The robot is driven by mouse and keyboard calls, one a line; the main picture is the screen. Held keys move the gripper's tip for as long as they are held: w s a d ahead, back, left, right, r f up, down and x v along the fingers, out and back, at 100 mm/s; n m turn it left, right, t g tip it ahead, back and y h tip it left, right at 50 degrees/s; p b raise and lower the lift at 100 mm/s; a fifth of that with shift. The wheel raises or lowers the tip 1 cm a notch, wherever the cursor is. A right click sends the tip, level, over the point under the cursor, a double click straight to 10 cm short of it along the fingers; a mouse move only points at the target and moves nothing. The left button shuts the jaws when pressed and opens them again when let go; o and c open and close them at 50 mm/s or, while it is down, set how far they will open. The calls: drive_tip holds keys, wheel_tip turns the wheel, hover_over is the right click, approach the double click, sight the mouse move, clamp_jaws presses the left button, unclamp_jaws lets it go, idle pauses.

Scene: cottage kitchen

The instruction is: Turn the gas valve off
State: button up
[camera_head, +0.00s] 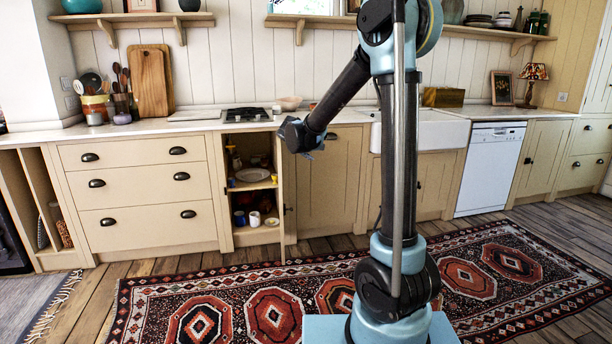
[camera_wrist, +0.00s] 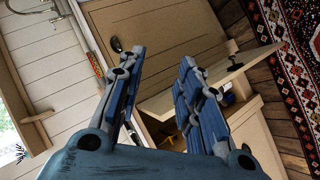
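A lower cabinet (camera_head: 228,205) stands open under the hob (camera_head: 246,115) in the head view. Its door (camera_head: 281,195) sticks out toward the room, nearly edge-on, and also shows in the wrist view (camera_wrist: 205,83). My gripper (camera_head: 300,136) is in front of the counter, to the right of the open cabinet and near the top of its door. In the wrist view my gripper (camera_wrist: 163,58) has its two blue fingers spread apart with nothing between them. Much of the cabinet inside is dark, and the fingers hide part of the door.
Inside the cabinet are a plate (camera_head: 252,175), a white mug (camera_head: 255,218) and other small items on shelves. A closed cabinet door (camera_head: 328,188) is just right of the open one. A patterned rug (camera_head: 200,285) covers the floor in front.

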drive_tip(key=s+d+f+m+g, duration=0.1)
drive_tip(key=s+d+m+g, duration=0.1)
drive_tip(key=s+d, duration=0.75)
drive_tip(key=s+d+f+m+g, duration=0.25)
drive_tip(key=s+d, duration=0.45)
drive_tip(key=s, duration=0.6)
drive_tip(key=s+f+m+g+y, duration=0.2)
drive_tip(key=s+f, duration=0.3)
drive_tip(key=s, duration=0.8)
drive_tip(key=s+f+m+g+y, duration=0.2)
drive_tip(key=s+f, duration=0.4)
drive_tip(key=s, duration=0.6)
drive_tip(key=shift+s+d, duration=0.2)
drive_tip(key=shift+s, duration=0.15)
drive_tip(key=shift+a, duration=0.1)
